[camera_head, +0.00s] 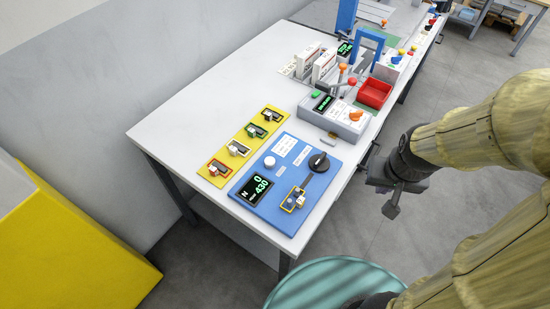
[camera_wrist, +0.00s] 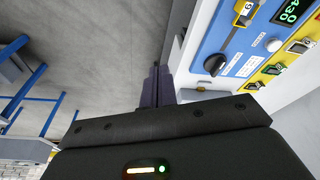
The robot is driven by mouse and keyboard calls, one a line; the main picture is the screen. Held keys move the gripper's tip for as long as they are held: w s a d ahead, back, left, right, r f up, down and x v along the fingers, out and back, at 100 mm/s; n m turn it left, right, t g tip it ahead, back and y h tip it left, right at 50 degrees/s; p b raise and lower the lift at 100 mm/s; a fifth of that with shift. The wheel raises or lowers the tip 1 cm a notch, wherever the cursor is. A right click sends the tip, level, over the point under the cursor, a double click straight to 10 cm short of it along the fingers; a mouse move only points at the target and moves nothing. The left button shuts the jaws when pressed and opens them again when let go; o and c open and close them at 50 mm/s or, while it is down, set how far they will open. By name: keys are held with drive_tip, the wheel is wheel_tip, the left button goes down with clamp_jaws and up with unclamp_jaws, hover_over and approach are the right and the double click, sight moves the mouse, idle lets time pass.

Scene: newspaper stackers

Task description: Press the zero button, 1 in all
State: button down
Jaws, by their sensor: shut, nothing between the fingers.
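A blue panel (camera_head: 258,206) lies on the near end of the white table. It carries a white round button (camera_head: 270,162), which looks like the zero button, though its label is too small to read. The button also shows in the wrist view (camera_wrist: 274,45). The panel's dark display (camera_head: 256,189) shows green digits, 0 above 430. A black knob (camera_head: 319,162) and a lever with a yellow-framed piece (camera_head: 295,198) are on the panel. My gripper (camera_head: 392,211) is shut and empty, out past the table's right edge, apart from the panel. Its fingers show in the wrist view (camera_wrist: 157,84).
A yellow strip (camera_head: 242,146) with several small clamps lies beside the panel. A yellow block (camera_head: 70,245) stands at left. The table's left part is bare.

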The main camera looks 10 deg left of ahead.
drive_tip(key=w+a+r+n+t+p, duration=0.1)
drive_tip(key=w+a+n+t+p, duration=0.25)
drive_tip(key=w+n, duration=0.55)
drive_tip(key=n+g+y+p, duration=0.5)
drive_tip(key=n+y+p, duration=0.35)
drive_tip(key=n, duration=0.75)
hover_over(273, 161)
wheel_tip(273, 161, down, 4)
drive_tip(key=f, duration=0.1)
drive_tip(key=shift+s+r+t+y+b, duration=0.1)
drive_tip(key=shift+r+t+y+b, duration=0.15)
drive_tip(key=shift+b, duration=0.25)
drive_tip(key=shift+f, duration=0.15)
wheel_tip(273, 161, down, 8)
drive_tip(key=b, duration=0.7)
drive_tip(key=shift+f, duration=0.25)
